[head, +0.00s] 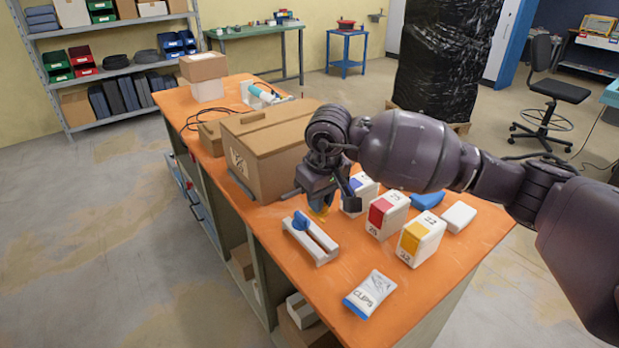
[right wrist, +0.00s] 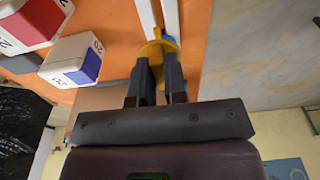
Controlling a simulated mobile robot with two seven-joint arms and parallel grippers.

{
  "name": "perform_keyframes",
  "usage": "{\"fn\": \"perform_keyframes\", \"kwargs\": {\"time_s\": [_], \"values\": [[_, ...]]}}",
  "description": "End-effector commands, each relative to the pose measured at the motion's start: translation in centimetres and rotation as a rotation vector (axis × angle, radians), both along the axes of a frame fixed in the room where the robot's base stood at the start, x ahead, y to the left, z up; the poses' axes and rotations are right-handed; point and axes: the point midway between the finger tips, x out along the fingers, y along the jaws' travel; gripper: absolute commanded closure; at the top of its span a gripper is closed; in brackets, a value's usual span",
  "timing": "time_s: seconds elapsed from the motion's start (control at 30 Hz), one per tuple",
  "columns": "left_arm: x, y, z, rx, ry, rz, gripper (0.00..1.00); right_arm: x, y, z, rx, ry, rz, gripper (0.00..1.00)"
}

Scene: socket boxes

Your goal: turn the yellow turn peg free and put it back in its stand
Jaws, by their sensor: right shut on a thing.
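My right gripper (head: 324,199) is shut on the yellow turn peg (head: 319,213), whose yellow part shows just below the fingers. In the right wrist view the yellow turn peg (right wrist: 150,50) sits between the fingertips (right wrist: 157,68). The white stand (head: 318,253) lies on the table just below the gripper in the head view, with a blue peg (head: 301,221) on it. I cannot tell whether the yellow peg touches the stand. A white box with a yellow panel (head: 414,238) stands to the right of the gripper. My left gripper is not in view.
White boxes with a red panel (head: 381,211) and a blue panel (head: 357,185) stand in a row beside the yellow one. A cardboard box (head: 275,165) is close on the gripper's left. A clips bag (head: 370,294) lies near the table's front. The orange table is clear between bag and stand.

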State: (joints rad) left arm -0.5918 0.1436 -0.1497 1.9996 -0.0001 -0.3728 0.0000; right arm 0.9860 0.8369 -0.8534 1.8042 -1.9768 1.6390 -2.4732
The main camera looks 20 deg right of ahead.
Motion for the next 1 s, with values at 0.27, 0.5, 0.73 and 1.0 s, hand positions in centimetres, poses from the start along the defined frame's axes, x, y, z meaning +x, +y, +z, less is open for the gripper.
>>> {"fn": "perform_keyframes", "kwargs": {"time_s": [0.27,0.5,0.73,1.0], "values": [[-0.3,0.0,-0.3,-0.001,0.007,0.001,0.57,0.0,0.0,-0.6,0.001,0.001,0.0,1.0],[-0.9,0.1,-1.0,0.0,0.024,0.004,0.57,0.0,0.0,-2.5,0.0,0.003,0.0,1.0],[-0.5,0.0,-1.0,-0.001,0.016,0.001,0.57,-0.1,0.0,-4.3,0.001,0.003,0.0,1.0],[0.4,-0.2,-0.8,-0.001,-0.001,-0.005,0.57,0.0,0.0,-5.7,0.001,0.001,-0.001,1.0]]}}
